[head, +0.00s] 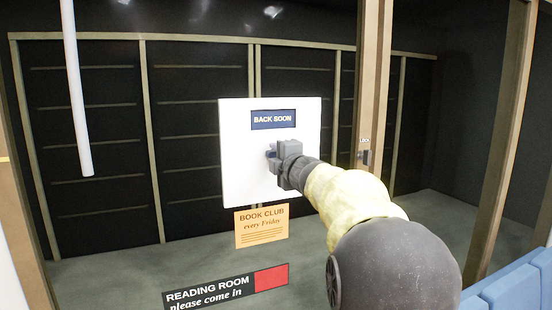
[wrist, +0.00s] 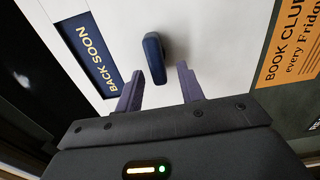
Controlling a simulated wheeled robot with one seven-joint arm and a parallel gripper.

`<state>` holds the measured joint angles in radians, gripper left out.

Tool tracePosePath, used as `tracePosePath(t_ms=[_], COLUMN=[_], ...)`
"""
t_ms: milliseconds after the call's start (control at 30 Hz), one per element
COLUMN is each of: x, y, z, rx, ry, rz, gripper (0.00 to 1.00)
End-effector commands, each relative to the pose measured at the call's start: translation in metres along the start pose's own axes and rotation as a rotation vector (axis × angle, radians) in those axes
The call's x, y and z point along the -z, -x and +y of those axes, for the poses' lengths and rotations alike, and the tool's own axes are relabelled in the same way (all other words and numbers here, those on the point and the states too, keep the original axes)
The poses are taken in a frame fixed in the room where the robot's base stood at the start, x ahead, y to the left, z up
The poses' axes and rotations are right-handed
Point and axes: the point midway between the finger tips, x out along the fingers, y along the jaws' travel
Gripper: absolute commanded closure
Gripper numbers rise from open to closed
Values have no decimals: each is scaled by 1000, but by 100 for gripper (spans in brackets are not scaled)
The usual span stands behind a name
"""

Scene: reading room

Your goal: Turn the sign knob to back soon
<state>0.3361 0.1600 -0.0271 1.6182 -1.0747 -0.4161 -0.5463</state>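The white sign board (head: 240,165) stands in front of me with a dark blue window reading BACK SOON (head: 273,119) near its top; the same label shows tilted in the wrist view (wrist: 92,58). The dark blue knob (wrist: 154,58) sticks out of the board below the window. My gripper (wrist: 158,88) is open. Its two purple fingers point at the board, one on each side of the knob's near end, with gaps visible between fingers and knob. In the head view my gripper (head: 272,154) is at the board's middle and mostly hides the knob.
An orange BOOK CLUB notice (head: 261,226) hangs just under the board. A READING ROOM sign (head: 215,293) is lower down. A wooden post with a small lock (head: 364,157) stands right of the board. Blue seats (head: 515,290) are at the lower right.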

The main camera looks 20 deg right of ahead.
Motion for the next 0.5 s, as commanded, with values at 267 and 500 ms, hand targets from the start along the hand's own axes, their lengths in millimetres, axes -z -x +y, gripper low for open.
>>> tracePosePath(t_ms=[267, 500], x=[0, -2], y=[14, 55], z=[1, 0], rx=[-3, -3], ry=[0, 1], rz=[-2, -5], gripper=[62, 62])
